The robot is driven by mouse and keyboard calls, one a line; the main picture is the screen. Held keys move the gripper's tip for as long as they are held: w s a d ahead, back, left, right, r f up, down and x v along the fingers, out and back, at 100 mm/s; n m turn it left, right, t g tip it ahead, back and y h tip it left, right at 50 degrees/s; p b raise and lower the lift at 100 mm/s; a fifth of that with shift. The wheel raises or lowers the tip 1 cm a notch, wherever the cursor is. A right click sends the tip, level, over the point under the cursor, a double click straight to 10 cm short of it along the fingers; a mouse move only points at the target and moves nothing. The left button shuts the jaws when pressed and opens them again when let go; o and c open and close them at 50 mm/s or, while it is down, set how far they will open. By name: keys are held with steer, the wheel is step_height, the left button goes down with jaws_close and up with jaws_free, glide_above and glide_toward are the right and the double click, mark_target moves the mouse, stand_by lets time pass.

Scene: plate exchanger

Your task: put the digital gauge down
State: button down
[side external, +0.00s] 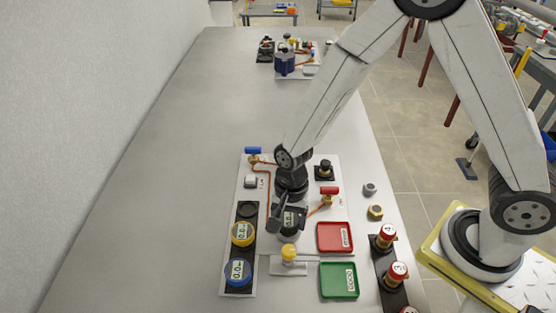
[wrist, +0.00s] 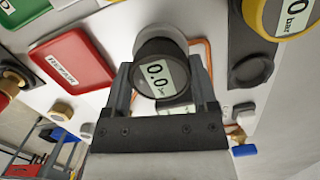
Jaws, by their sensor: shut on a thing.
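A black digital gauge (wrist: 160,75) with a pale display reading 0.0 sits between the two fingers of my gripper (wrist: 165,88) in the wrist view. The gripper is shut on it. In the side view the gauge (side external: 290,220) shows under my wrist, over the white panel. A pale round fitting (wrist: 158,36) shows just behind the gauge; I cannot tell whether they touch. A black holder strip (side external: 248,222) at the panel's left bears a yellow gauge (side external: 242,234) and a blue gauge (side external: 238,272). Its far round place (wrist: 250,70) is empty.
A red tray (side external: 335,237) and a green tray (side external: 338,280) lie to the right. A yellow-knobbed piece (side external: 289,252) stands close in front. A red-handled valve (side external: 329,191) and red-topped gauges (side external: 385,237) stand to the right. The grey table at left (side external: 150,220) is clear.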

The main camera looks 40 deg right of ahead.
mark_target(290, 214)
steer(key=shift+f, duration=0.1)
jaws_free()
step_height(290, 214, up, 12)
steer(key=d, duration=0.1)
steer(key=shift+w+r, duration=0.25)
steer(key=shift+w, duration=0.15)
stand_by(0.5)
steer(key=shift+d, duration=0.25)
stand_by(0.3)
steer(key=s+d+n+t+h, duration=0.1)
steer(key=s+d+n+t, duration=0.2)
steer(key=d+n, duration=0.8)
steer(key=shift+s+d+f, duration=0.35)
steer(key=shift+s+d, duration=0.35)
steer(key=shift+s, duration=0.4)
